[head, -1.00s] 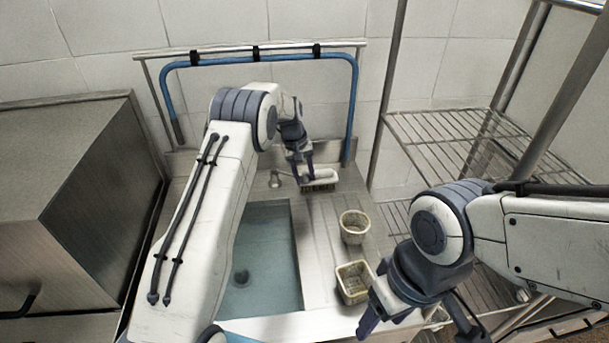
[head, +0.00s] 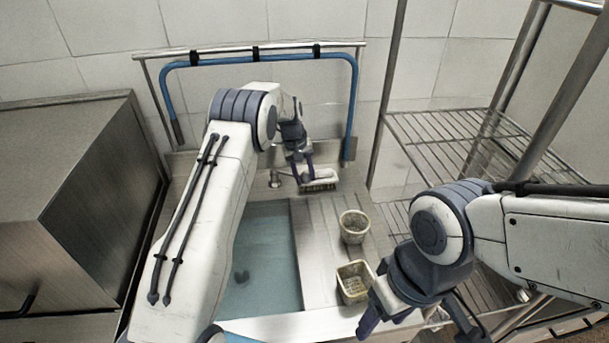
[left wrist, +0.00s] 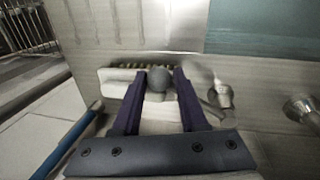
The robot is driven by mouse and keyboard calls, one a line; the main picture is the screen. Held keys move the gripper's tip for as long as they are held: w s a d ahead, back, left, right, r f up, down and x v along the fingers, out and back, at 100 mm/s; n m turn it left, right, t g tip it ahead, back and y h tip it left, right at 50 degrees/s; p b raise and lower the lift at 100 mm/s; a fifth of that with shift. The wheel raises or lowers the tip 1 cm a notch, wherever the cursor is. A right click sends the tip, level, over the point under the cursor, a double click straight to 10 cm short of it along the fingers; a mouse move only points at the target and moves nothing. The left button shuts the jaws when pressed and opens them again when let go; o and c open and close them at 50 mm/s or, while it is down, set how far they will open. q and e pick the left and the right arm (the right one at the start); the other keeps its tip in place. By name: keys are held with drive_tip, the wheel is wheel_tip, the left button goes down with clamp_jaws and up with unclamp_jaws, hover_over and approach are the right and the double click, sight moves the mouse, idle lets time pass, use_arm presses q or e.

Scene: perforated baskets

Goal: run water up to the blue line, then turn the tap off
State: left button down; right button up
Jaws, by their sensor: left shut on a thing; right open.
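The sink basin (head: 296,250) holds bluish water (head: 265,255); a dark drain shows through it, partly beside my left arm. I cannot make out a blue line or a running stream. A metal tap fitting (head: 275,180) stands at the basin's back edge and shows in the left wrist view (left wrist: 222,95). My left gripper (head: 302,180) is at the back of the sink, right of that fitting. In the left wrist view its fingers (left wrist: 158,88) are shut on a round grey knob (left wrist: 158,78). My right gripper (head: 415,318) is open and empty at the front right.
A white brush (head: 322,180) lies behind the left fingers. Two perforated baskets, one round (head: 354,228) and one square (head: 353,282), stand on the drainboard (head: 325,235). A blue hose (head: 262,62) hangs on the back rail. A wire rack (head: 455,135) stands right.

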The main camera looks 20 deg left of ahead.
use_arm(q)
drive_tip(key=shift+w+a+r, duration=0.15)
drive_tip(key=shift+a+r, duration=0.05)
